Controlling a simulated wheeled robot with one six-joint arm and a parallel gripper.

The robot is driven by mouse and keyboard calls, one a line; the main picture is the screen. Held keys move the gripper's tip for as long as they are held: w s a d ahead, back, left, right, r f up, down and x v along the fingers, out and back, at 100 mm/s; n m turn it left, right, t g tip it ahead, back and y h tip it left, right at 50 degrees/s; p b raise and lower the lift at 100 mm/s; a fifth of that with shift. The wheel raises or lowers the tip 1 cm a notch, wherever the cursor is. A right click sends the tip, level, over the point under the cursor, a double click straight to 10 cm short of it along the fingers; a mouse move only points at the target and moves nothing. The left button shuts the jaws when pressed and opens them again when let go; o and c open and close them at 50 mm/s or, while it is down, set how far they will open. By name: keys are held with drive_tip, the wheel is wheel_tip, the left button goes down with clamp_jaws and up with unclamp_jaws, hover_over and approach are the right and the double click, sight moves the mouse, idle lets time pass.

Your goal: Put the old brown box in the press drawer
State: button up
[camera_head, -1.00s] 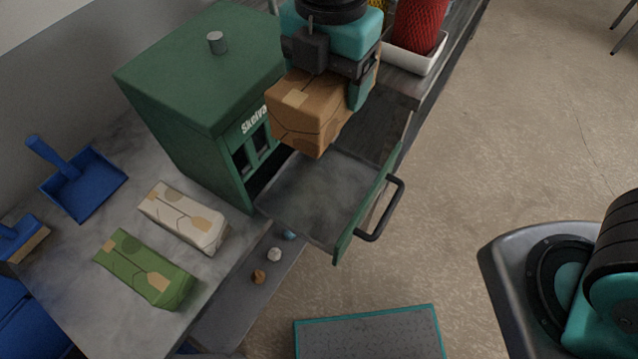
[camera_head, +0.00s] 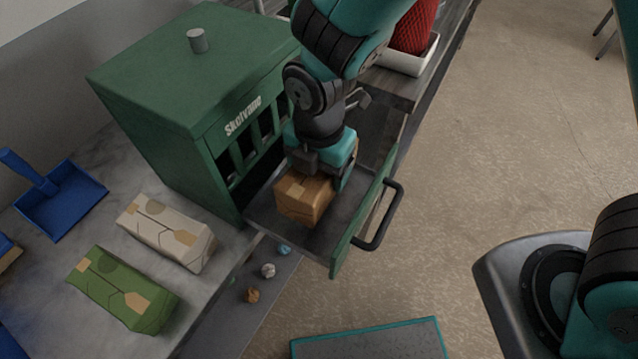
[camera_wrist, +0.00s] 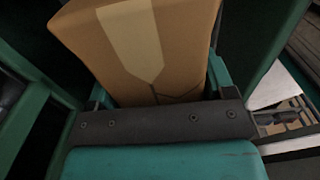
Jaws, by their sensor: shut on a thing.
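The brown box (camera_head: 304,198) is inside the open press drawer (camera_head: 335,240), low over its floor; I cannot tell whether it touches the bottom. My gripper (camera_head: 318,172) is shut on the box from above. In the wrist view the brown box (camera_wrist: 145,45) fills the space between my fingers, with a pale tape strip and dark crease lines on it. The drawer sticks out of the green press (camera_head: 190,90) and has a dark handle (camera_head: 385,215) on its front. My arm hides the rear part of the drawer.
A beige packet (camera_head: 165,232) and a green packet (camera_head: 122,290) lie on the marble counter left of the drawer. A blue dustpan (camera_head: 58,200) lies farther left. Several small crumpled balls (camera_head: 268,270) lie on a ledge below. A white tray (camera_head: 408,58) with a red item stands behind.

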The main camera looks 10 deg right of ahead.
drive_tip(key=shift+f, duration=2.75)
drive_tip(key=shift+f, duration=0.2)
drive_tip(key=o, duration=0.9)
wheel_tip(320, 180, up, 12)
drive_tip(key=shift+r, duration=0.25)
drive_tip(key=s+d+r+m+y, duration=0.1)
drive_tip(key=s+d+r+m, duration=0.2)
drive_tip(key=m, duration=0.4)
drive_tip(key=s+d+r+m+y, duration=0.1)
drive_tip(key=s+d+r+m, duration=0.2)
drive_tip(key=m, duration=0.4)
drive_tip(key=s+d+r+m+y, duration=0.2)
drive_tip(key=s+d+r+m, duration=0.2)
drive_tip(key=r+m, duration=0.2)
drive_tip(key=shift+s+r+m, duration=0.2)
drive_tip(key=shift+r+m, duration=0.15)
drive_tip(key=shift+m, duration=0.35)
